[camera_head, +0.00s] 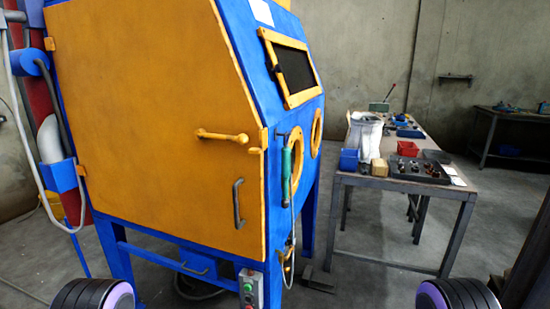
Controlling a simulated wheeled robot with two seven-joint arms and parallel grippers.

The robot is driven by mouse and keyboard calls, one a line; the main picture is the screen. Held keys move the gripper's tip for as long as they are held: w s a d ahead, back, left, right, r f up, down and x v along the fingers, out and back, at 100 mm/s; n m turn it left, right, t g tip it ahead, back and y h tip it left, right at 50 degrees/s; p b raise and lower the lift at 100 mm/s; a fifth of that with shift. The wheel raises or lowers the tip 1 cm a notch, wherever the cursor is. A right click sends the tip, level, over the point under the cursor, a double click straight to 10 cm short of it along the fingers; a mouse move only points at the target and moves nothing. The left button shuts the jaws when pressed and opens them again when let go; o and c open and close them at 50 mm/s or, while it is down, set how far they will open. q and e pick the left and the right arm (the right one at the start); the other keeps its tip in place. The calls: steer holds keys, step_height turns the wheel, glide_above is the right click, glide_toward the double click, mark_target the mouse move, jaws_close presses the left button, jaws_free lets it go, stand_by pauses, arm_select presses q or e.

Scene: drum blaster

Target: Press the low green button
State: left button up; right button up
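A small grey control box (257,285) is fixed low on the near leg of the blue and orange blasting cabinet (150,130), at the bottom of the head view. A green button (248,287) shows on its left face, and a red spot lies below it near the picture's lower edge. The buttons are too small to make out fully. Neither of my grippers is in view; only dark, rounded parts of my own arms show at the bottom left and bottom right corners, well apart from the box.
The cabinet has an orange side door with handles, and a hose with a green grip (286,177) hangs at its front. A metal table (400,186) with trays, a red bin (408,148) and small parts stands to the right. Bare concrete floor lies between the cabinet and the table.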

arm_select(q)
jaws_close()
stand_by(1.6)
